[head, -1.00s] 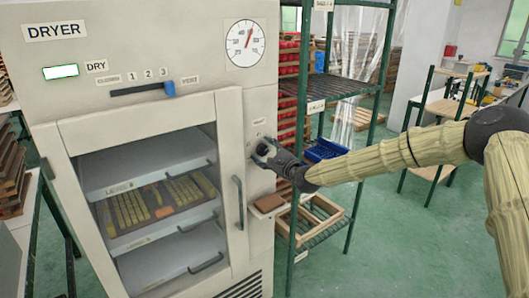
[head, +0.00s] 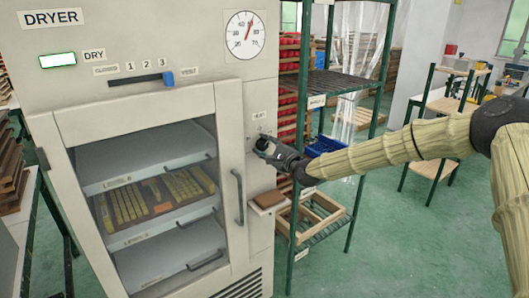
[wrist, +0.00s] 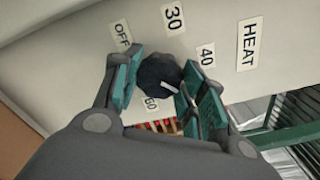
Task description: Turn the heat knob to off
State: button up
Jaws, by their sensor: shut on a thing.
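The heat knob (wrist: 158,73) is a dark round knob with a white pointer mark, on the dryer's front panel in the wrist view. OFF is at its upper left, 30 above, 40 to the right and 60 below. The pointer mark faces lower right, toward my right finger, away from OFF. My gripper (wrist: 163,85) has its teal-padded fingers on either side of the knob and is shut on it. In the head view my gripper (head: 264,145) is at the panel below the HEAT label (head: 259,115), covering most of the knob.
The dryer (head: 150,30) has a glass door with a vertical handle (head: 239,198), a blue slider (head: 168,78) and a round gauge (head: 246,35). A green-framed shelf rack (head: 345,83) stands close at the right of the dryer, near my arm. Green floor (head: 415,240) is open at right.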

jog(key=n+b, duration=0.3)
jog(key=shift+f+n, duration=0.25)
jog(key=shift+n, duration=0.15)
jog(key=n+b, duration=0.3)
jog(key=n, duration=0.1)
jog(key=shift+n+b, duration=0.3)
jog(key=shift+b, duration=0.1)
jog(key=n+b, duration=0.2)
jog(key=n, duration=0.2)
jog(key=n+b, duration=0.2)
jog(key=n, duration=0.2)
jog(key=n+b, duration=0.2)
jog(key=n, duration=0.2)
jog(key=shift+f+n, duration=0.1)
jog(key=shift+n, duration=0.2)
jog(key=n+b, duration=0.1)
jog(key=n, duration=0.2)
jog(key=shift+n+b, duration=0.3)
jog(key=shift+b, duration=0.1)
jog(key=n+b, duration=0.2)
jog(key=n, duration=0.2)
jog(key=shift+f+n, duration=0.1)
jog(key=shift+n, duration=0.2)
jog(key=shift+n+b, duration=1.45)
jog(key=shift+n, duration=0.65)
